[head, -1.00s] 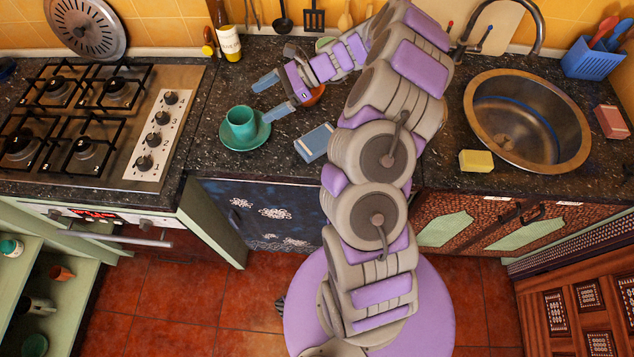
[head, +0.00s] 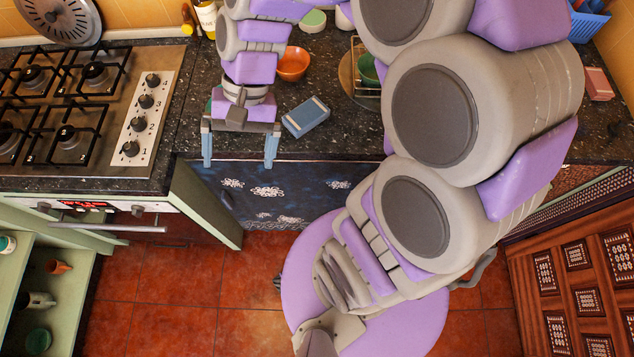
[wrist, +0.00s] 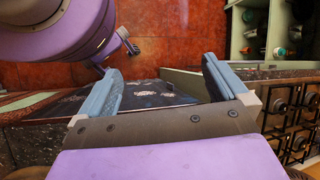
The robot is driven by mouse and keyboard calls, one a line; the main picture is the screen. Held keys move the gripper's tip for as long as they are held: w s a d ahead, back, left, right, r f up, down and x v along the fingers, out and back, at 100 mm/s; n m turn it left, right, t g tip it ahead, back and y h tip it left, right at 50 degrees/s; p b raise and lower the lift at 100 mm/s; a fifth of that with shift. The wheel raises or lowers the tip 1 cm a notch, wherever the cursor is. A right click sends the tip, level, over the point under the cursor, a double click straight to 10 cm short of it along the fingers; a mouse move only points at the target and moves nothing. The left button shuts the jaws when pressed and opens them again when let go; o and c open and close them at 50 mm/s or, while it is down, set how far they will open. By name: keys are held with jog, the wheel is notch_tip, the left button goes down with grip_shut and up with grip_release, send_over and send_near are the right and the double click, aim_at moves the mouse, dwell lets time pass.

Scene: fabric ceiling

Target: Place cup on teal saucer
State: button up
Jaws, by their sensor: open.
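My gripper (head: 240,160) is open and empty, its fingers pointing down the picture past the counter's front edge. The wrist view shows the two spread fingers (wrist: 162,68), with the cabinet front and red floor beyond them and no cup between them. The teal cup, seen earlier on the teal saucer, is hidden behind my gripper and wrist. Only a thin teal sliver, likely the saucer (head: 208,105), shows left of the gripper. I cannot tell how cup and saucer stand now.
A blue box (head: 306,117) lies right of my gripper. An orange bowl (head: 292,63) and a rack with a green bowl (head: 367,70) are behind it. The stove (head: 80,110) is at left. The blue cabinet front (head: 275,195) is below the counter; my arm hides the sink.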

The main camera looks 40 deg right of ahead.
jog(key=s+d+n+t+h, duration=0.1)
jog(key=s+d+n+h, duration=0.3)
jog(key=s, duration=0.9)
jog(key=d+h, duration=0.1)
jog(key=d, duration=0.2)
jog(key=shift+s+f+n, duration=0.15)
jog(key=shift+f+n, duration=0.2)
jog(key=shift+n, duration=0.05)
